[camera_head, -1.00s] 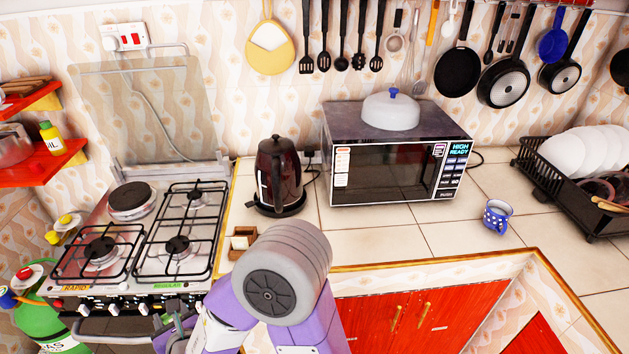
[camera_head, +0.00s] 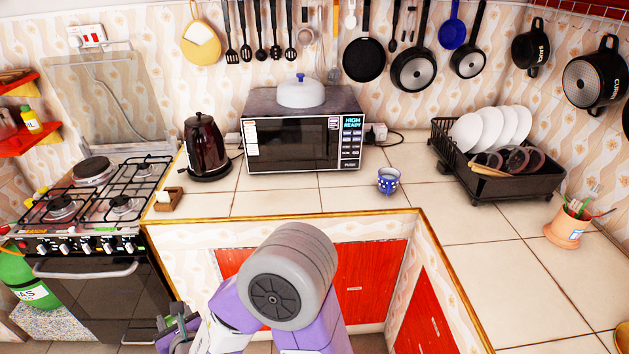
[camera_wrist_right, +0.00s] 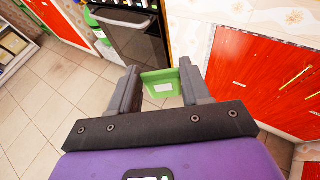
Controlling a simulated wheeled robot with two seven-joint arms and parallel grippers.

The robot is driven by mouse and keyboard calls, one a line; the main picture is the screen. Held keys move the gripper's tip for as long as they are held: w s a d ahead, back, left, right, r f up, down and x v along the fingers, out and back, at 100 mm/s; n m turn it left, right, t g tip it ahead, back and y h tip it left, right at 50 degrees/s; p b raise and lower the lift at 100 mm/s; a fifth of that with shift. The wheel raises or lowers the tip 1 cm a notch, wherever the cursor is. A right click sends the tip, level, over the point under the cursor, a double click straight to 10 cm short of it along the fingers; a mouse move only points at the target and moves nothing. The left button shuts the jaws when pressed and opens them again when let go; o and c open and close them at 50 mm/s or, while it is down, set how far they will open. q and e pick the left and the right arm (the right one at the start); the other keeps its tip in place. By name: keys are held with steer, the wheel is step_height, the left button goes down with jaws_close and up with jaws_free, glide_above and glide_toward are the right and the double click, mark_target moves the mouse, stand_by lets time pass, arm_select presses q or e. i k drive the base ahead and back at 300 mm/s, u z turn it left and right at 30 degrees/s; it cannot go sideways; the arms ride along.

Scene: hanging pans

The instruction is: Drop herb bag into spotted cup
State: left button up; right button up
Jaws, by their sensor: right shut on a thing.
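The spotted cup (camera_head: 388,181), blue with white dots, stands upright on the tiled counter right of the microwave, in the head view. My right gripper (camera_wrist_right: 162,84) is shut on a green bag (camera_wrist_right: 162,83) with a white label, held between its fingertips above the floor in the wrist view. In the head view my right gripper (camera_head: 178,328) is low at the bottom left of centre, in front of the cabinets and well below and left of the cup. The bag is hard to make out there. My left gripper is not in view.
The microwave (camera_head: 303,142) and kettle (camera_head: 205,147) stand behind the counter's front edge. A dish rack (camera_head: 540,187) with plates is right of the cup, and a pot of utensils (camera_head: 566,228) is farther right. The counter (camera_head: 330,195) around the cup is clear.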

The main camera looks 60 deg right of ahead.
mark_target(384, 187)
steer(key=z, duration=1.95)
steer(key=i, duration=0.45)
steer(key=u, duration=0.05)
